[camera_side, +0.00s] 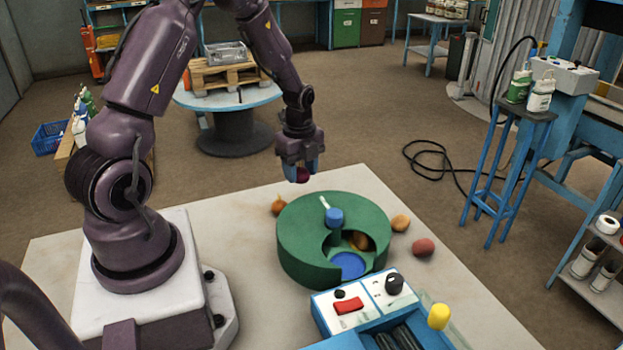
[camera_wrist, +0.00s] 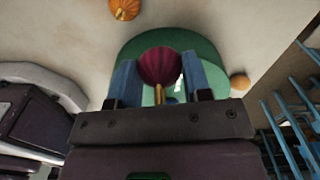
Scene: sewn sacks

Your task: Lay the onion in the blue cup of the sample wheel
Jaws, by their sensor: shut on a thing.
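The onion (camera_side: 300,175), round and dark purple-red, is held between the blue fingertips of my gripper (camera_side: 302,168). It also shows in the wrist view (camera_wrist: 160,64), with faint ribs, between the two blue fingers (camera_wrist: 160,78). My gripper is shut on it, pointing down, in the air over the far side of the sample wheel.
A brown lump (camera_side: 359,240) sits in the wheel's opening behind the blue cup. An orange vegetable (camera_side: 278,205), a tan one (camera_side: 400,222) and a reddish one (camera_side: 423,247) lie on the table (camera_side: 250,325) around the wheel. A control box (camera_side: 365,298) stands in front.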

